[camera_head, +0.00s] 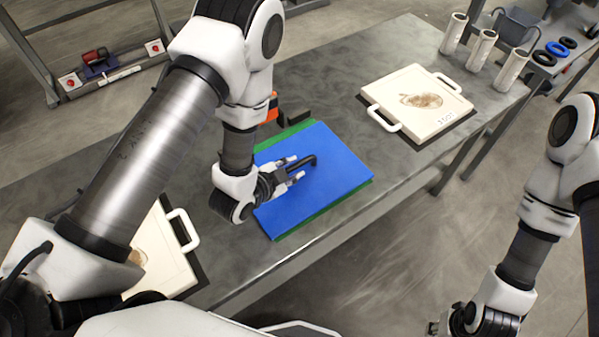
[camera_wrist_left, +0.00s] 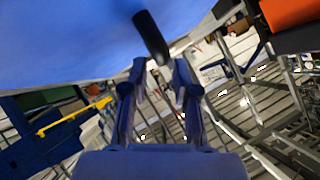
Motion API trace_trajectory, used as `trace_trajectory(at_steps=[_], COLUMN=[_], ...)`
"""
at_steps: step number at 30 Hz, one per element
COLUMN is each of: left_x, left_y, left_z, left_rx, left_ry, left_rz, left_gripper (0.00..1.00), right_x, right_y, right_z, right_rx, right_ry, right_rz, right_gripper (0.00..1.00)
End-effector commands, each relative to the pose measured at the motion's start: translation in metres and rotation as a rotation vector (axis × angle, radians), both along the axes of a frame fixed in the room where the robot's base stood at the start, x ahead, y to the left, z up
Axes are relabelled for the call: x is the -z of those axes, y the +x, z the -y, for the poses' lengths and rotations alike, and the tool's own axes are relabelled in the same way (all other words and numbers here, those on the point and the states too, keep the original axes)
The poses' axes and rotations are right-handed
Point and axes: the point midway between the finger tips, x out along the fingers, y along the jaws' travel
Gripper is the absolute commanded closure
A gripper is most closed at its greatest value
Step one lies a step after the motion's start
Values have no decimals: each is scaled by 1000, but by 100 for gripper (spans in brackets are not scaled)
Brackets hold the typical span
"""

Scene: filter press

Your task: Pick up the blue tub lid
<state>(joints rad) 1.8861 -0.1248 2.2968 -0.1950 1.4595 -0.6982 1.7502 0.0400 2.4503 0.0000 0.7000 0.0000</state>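The blue tub lid (camera_head: 338,160) is a flat blue panel on the bench in the head view, with a green edge (camera_head: 310,222) showing beneath it. A black bent handle (camera_head: 308,163) stands on it. My left gripper (camera_head: 296,168) is over the lid at this handle, with its fingers spread apart. In the left wrist view the lid (camera_wrist_left: 70,40) fills the top. The handle (camera_wrist_left: 150,36) reaches down towards the gap between the left fingertips (camera_wrist_left: 158,68); I see no finger closed on it. My right gripper (camera_head: 436,327) is low at the right, small and partly hidden.
A cream plate with two handles (camera_head: 410,92) lies on the bench (camera_head: 325,65) beyond the lid, another (camera_head: 160,250) nearer at the left. Several white cylinders (camera_head: 482,50) and some rings (camera_head: 558,48) stand at the far right. An orange-and-black item (camera_head: 272,106) sits behind the lid.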

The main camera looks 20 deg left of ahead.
Motion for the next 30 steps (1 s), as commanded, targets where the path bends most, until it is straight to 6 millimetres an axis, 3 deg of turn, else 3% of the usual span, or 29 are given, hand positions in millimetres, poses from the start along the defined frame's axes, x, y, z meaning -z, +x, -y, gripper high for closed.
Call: trace_trajectory(at_steps=[2, 6, 13, 15, 16, 30], left_x=[2, 16, 19, 19, 19, 15], left_y=[13, 30, 32, 32, 32, 33], left_z=[5, 10, 11, 11, 11, 11], left_rx=[2, 1, 0, 0, 0, 0], left_ry=[0, -1, -1, -1, -1, 0], left_rz=[1, 0, -1, -1, -1, 1], left_gripper=[71, 71, 71, 96, 100, 100], right_x=[-13, -16, -14, -14, -14, -12], right_y=[0, 0, 0, 0, 0, 0], right_z=[0, 0, 0, 0, 0, 0], right_rx=[0, 0, 0, 0, 0, 0], right_ry=[0, 0, 0, 0, 0, 0], right_rz=[0, 1, 0, 0, 0, 0], right_gripper=[69, 69, 69, 69, 69, 69])
